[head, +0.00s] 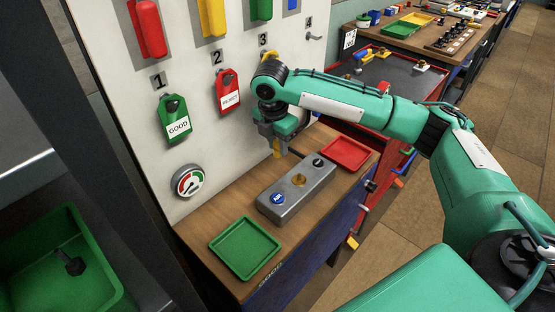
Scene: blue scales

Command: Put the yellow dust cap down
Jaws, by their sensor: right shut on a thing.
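My right gripper (277,152) hangs above the back of the wooden bench, in front of the white panel. It is shut on a small yellow thing, the yellow dust cap (277,147), which shows only in part between the fingers. Below it, apart from it, lies a grey metal block (272,208) with a brass-coloured round fitting (299,180), a blue badge and a dark oval on its top. My left gripper is not in view.
A green tray (222,241) lies at the bench's front left, and a red tray (366,161) at the right. The white panel (195,133) carries a green GOOD tag (175,122), a red REJECT tag (228,94) and a gauge (188,182). A green bin (105,270) is at left.

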